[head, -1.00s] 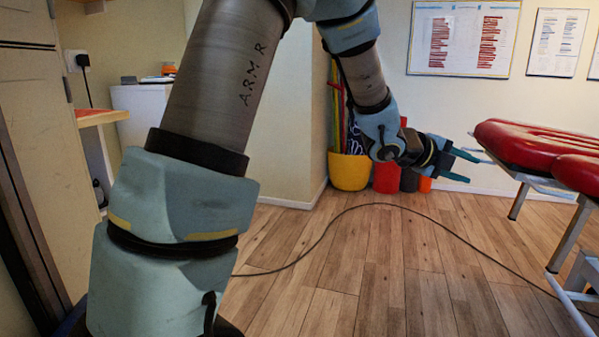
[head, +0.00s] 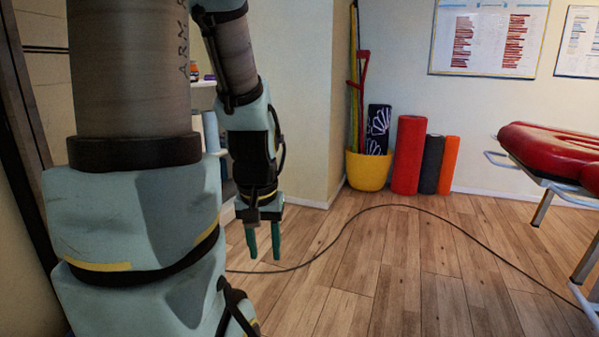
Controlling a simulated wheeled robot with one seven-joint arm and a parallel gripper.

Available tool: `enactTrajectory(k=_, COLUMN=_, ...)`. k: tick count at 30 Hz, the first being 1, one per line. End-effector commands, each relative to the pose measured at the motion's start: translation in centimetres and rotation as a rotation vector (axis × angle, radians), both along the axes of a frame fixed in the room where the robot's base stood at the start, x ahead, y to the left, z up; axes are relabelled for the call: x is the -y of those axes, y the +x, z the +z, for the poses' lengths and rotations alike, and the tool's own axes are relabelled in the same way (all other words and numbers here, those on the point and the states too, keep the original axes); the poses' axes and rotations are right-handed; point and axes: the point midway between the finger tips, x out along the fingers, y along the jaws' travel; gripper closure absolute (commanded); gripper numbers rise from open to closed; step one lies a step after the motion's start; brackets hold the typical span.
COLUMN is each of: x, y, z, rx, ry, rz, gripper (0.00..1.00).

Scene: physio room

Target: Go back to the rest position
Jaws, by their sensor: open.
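My gripper (head: 264,250) hangs from my arm in the left half of the head view, pointing down. Its two green fingers are apart with nothing between them. Behind it are the wooden floor and a dark cable. My arm folds down close in front of me and covers much of the left side of the view.
A red treatment table (head: 550,152) on a metal frame stands at the right. A yellow pot (head: 367,171), a red roll (head: 408,155), a dark roll (head: 432,164) and an orange roll (head: 449,165) stand by the back wall. A cable (head: 400,206) crosses the open floor.

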Motion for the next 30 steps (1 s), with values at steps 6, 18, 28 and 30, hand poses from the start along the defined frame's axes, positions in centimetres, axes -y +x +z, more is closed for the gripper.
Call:
enactTrajectory(k=6, x=0.1, y=0.2, z=6.0, rx=0.004, ry=0.002, rz=-0.010, gripper=0.57)
enactTrajectory(k=18, x=0.1, y=0.3, z=18.2, rx=0.005, ry=0.002, rz=-0.014, gripper=0.57)
enactTrajectory(k=28, x=0.1, y=0.3, z=28.5, rx=0.006, ry=0.002, rz=-0.015, gripper=0.57)
enactTrajectory(k=30, x=0.1, y=0.3, z=30.5, rx=0.006, ry=0.002, rz=-0.015, gripper=0.57)
